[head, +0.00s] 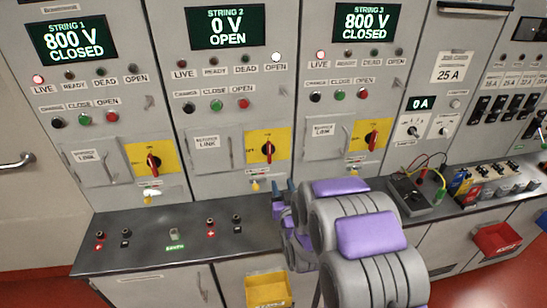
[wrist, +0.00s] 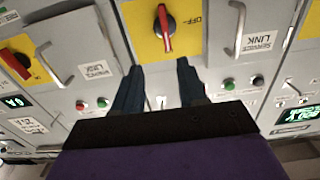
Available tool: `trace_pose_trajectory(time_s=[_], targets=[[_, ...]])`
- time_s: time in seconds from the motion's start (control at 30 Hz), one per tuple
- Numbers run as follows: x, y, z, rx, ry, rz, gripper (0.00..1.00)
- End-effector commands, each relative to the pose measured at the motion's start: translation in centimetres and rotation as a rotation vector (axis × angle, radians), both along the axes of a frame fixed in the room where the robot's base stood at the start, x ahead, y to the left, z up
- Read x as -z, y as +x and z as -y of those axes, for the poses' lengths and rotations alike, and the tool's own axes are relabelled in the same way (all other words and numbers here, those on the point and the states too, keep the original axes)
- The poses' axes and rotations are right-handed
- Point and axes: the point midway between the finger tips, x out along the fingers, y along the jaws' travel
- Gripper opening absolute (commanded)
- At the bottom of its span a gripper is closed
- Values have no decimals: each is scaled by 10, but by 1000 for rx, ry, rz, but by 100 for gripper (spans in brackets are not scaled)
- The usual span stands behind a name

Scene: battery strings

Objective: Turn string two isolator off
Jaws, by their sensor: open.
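The string two isolator (head: 268,148) is a red handle on a yellow plate below the String 2 display (head: 224,27), which reads 0 V OPEN. Its handle stands upright in the head view. In the wrist view, which is upside down, the isolator (wrist: 165,28) is at the top centre, beyond my fingertips, with OFF printed to the right of the handle. My gripper (head: 284,190) is below the isolator in the head view. In the wrist view my gripper (wrist: 158,82) has its two dark fingers apart with nothing between them.
The string one isolator (head: 153,161) and string three isolator (head: 373,135) flank it; both those strings read 800 V CLOSED. The service link door (head: 208,153) with a handle is just left. A dark counter (head: 140,245) runs below, with a meter (head: 408,197) on it.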

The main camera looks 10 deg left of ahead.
Motion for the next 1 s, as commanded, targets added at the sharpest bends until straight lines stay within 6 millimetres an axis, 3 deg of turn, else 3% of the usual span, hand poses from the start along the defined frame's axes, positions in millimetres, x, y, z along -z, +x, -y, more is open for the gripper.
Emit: trace_pose_trajectory(time_s=[0.27, 1.0], targets=[[1, 37, -19, -2, -5, 0, 42], [1, 134, -45, -2, -5, 0, 42]])
